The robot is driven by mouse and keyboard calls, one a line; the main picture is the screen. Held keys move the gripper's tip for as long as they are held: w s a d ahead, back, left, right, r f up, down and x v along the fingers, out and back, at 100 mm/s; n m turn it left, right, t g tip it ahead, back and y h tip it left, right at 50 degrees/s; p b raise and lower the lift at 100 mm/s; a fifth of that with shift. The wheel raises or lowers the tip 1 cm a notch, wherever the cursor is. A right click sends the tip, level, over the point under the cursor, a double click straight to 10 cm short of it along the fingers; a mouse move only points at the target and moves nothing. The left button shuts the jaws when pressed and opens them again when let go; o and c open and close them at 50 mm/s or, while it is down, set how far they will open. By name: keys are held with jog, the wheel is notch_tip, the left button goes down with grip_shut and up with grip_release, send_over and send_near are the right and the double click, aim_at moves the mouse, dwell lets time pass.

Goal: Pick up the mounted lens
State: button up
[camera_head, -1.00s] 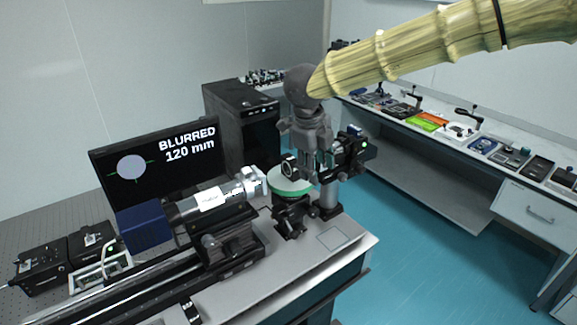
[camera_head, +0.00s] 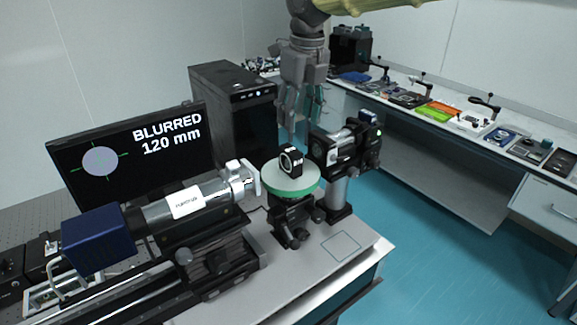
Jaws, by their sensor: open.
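The mounted lens (camera_head: 291,160) is a small ring-shaped optic in a black square mount. It stands upright on a round pale-green platform (camera_head: 290,191), carried by a black stage on the optical table (camera_head: 342,243). My gripper (camera_head: 294,128) hangs above and slightly behind the lens, pointing down. Its fingers are apart and empty, and they do not appear to touch the lens.
A camera barrel with a blue box (camera_head: 97,240) lies on a rail left of the platform. A post-mounted device (camera_head: 346,145) stands close on the right. A monitor (camera_head: 130,150) reads "BLURRED 120 mm". A black computer tower (camera_head: 233,115) stands behind.

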aim_at(291, 149)
jog(key=shift+w+f, duration=0.25)
jog(key=shift+f, duration=0.2)
jog(key=shift+s+f, duration=0.15)
jog(key=shift+f, duration=0.2)
jog(key=f, duration=0.2)
jog(key=f+p, duration=0.1)
jog(key=f, duration=0.1)
jog(key=shift+w+a+f, duration=0.1)
jog(key=shift+w+a, duration=0.25)
jog(key=shift+a, duration=0.05)
jog(key=shift+s+a+f+p, duration=0.2)
jog(key=shift+f+p, duration=0.25)
jog(key=shift+f, duration=0.15)
jog(key=f, duration=0.1)
jog(key=f+p, duration=0.1)
jog(key=f, duration=0.1)
jog(key=shift+w+a+f, duration=0.15)
jog(key=shift+w+a, duration=0.05)
jog(key=shift+a, duration=0.1)
jog(key=shift+f, duration=0.5)
grip_shut()
